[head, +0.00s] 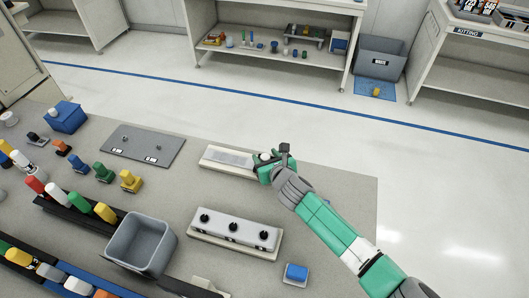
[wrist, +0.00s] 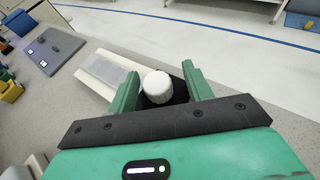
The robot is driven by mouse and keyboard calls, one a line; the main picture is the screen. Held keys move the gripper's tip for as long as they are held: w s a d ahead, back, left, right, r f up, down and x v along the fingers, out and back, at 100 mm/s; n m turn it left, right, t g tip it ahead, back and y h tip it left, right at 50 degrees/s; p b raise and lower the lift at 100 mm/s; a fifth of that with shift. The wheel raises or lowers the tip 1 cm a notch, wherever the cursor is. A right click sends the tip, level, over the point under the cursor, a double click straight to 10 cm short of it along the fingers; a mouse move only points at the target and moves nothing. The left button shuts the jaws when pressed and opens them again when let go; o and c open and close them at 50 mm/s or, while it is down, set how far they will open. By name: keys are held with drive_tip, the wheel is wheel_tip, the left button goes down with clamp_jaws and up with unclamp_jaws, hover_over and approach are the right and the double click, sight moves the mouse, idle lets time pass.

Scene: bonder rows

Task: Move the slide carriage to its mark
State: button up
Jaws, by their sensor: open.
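The slide is a pale base (head: 208,164) with a light grey strip along its top, near the back of the table. The slide carriage, with a round white knob (wrist: 157,84) on a dark block, is at the slide's right end. The knob also shows small in the head view (head: 265,156), partly covered by my gripper (head: 268,164). In the wrist view my gripper (wrist: 159,75) is open, with one green finger on each side of the knob. Contact with the knob cannot be told. The mark cannot be made out.
A grey board (head: 145,145) lies left of the slide. A fixture with three black knobs (head: 233,230) stands in front of it. A grey bin (head: 142,243), coloured blocks and a blue block on a small plate (head: 296,273) share the table. Bare tabletop surrounds the slide.

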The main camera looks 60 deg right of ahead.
sight(268, 158)
drive_tip(key=p+v, duration=0.2)
drive_tip(key=v, duration=0.4)
idle(0.4)
